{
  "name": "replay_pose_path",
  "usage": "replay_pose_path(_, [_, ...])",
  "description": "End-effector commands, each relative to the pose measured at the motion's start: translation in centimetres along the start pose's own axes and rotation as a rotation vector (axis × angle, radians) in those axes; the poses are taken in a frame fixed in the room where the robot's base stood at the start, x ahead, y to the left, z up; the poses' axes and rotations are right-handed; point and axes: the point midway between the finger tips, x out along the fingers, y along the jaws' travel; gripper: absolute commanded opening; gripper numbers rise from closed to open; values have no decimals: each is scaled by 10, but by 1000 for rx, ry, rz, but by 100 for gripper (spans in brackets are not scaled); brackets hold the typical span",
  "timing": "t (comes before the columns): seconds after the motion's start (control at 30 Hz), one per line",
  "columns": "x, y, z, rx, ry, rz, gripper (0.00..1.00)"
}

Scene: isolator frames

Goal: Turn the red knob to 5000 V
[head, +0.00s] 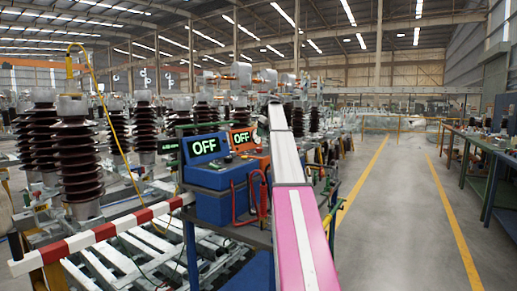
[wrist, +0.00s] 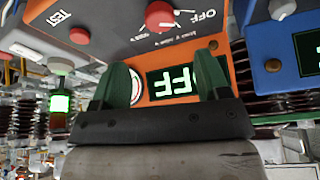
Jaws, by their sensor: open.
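A red knob (wrist: 160,15) sits on the dark face of an orange unit (wrist: 225,40), seen upside down at the top of the wrist view. Marks near it read OFF and TEST. The unit's display (wrist: 175,82) reads OFF, partly hidden by a finger. My gripper (wrist: 164,78) is open, its two green fingers apart and empty in front of the display, short of the knob in the picture. In the head view the orange unit (head: 242,137) stands behind a blue unit (head: 215,180), and its display reads OFF. My gripper cannot be made out there.
Red cables (head: 250,195) hang by the units. A red-and-white barrier (head: 105,230) and insulators (head: 72,160) stand left. The right aisle (head: 400,210) is clear.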

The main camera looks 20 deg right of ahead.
Motion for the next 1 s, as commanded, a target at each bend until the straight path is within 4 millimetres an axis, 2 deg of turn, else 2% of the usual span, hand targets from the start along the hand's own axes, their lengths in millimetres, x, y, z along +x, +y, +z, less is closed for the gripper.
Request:
replay_pose_path(0.53, [87,0,0,0,-1,-1,69])
replay_pose_path(0.7, [97,0,0,0,0,1,69])
replay_pose_path(0.93, [97,0,0,0,0,1,69])
replay_pose_path(1.0, [97,0,0,0,0,1,46])
